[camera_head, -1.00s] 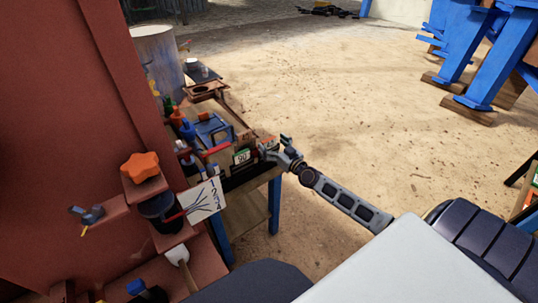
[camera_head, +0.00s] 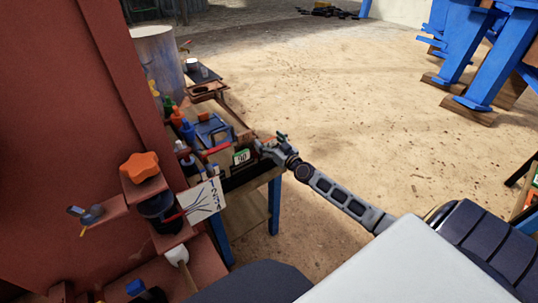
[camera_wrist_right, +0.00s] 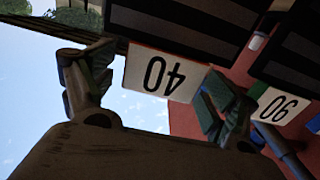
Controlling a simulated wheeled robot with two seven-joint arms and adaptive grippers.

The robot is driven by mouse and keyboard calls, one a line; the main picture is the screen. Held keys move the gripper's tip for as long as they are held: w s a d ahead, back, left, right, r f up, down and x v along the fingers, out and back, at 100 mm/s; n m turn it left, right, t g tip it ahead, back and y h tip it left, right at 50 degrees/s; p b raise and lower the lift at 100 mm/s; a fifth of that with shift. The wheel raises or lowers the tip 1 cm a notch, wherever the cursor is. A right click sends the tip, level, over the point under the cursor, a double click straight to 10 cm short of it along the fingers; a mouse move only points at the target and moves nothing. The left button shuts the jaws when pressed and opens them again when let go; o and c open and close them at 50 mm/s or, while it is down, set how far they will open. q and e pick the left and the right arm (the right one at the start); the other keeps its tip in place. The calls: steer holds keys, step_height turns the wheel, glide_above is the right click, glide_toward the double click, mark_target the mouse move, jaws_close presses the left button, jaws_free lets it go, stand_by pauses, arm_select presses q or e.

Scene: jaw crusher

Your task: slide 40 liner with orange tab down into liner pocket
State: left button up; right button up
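The 40 liner (camera_wrist_right: 190,22) is a dark ridged block. Its white 40 label (camera_wrist_right: 160,76) appears upside down in the right wrist view. My right gripper (camera_wrist_right: 155,75) has its fingers spread on either side of the label. Sky shows between the left-hand finger and the label, and I cannot tell whether either finger touches the block. In the head view my right gripper (camera_head: 268,147) is at the bench's right end and hides most of the liner. I cannot make out the orange tab or the pocket. My left gripper is not in view.
A second numbered label (camera_wrist_right: 279,105) is close on the right in the wrist view. The bench (camera_head: 245,215) holds several tools and bottles. A red wall (camera_head: 70,120) with an orange knob (camera_head: 139,166) stands left. Open sandy floor (camera_head: 350,110) lies beyond and right.

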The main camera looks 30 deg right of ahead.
steer(key=c, duration=1.4)
jaws_close()
steer(key=shift+r, duration=0.2)
steer(key=shift+w, duration=0.1)
